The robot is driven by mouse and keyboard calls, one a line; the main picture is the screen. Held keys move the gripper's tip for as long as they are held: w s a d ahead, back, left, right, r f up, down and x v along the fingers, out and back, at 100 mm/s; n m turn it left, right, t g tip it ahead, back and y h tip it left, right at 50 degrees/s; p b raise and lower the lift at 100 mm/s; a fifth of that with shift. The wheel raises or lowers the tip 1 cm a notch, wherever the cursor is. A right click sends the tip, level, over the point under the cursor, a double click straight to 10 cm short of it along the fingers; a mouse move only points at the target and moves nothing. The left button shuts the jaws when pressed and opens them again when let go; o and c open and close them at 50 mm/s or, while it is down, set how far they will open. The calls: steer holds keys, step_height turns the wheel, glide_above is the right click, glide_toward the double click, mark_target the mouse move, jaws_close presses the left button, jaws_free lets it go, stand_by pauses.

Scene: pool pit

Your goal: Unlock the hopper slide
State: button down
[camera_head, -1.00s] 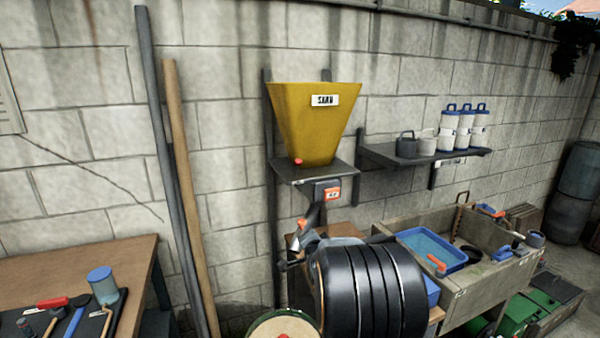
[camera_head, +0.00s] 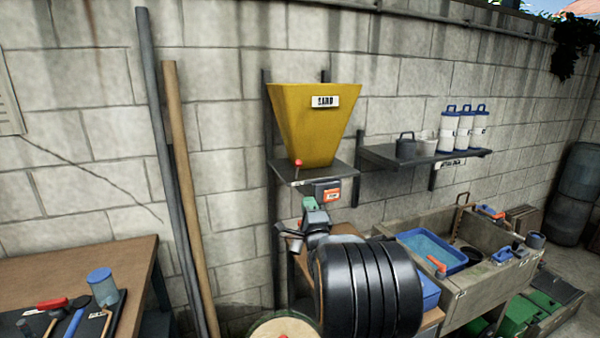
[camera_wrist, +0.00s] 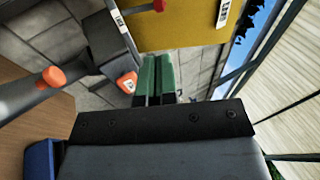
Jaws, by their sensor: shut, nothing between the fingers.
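The yellow sand hopper (camera_head: 314,125) stands over a dark wall bracket (camera_head: 330,172). A red knob (camera_head: 298,163) stands upright on a thin stem at the bracket's front left. An orange-faced box (camera_head: 327,193) hangs under the bracket; it also shows in the wrist view (camera_wrist: 127,83). My gripper (camera_head: 309,203) is just below the bracket, left of and below the box. In the wrist view my gripper's green fingers (camera_wrist: 155,75) are together and empty, pointing toward the hopper's underside, right of the box. An orange-tipped grey bar (camera_wrist: 53,77) lies to their left.
A shelf (camera_head: 400,158) with pots and white-blue canisters is right of the hopper. Below it are a blue tray (camera_head: 430,250) and a wooden trough (camera_head: 490,270). Two long poles (camera_head: 170,160) lean at the left, near a tool bench (camera_head: 70,270).

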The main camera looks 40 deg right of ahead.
mark_target(298, 165)
steer(key=p+x, duration=0.5)
steer(key=x, duration=0.9)
steer(key=shift+r, duration=0.1)
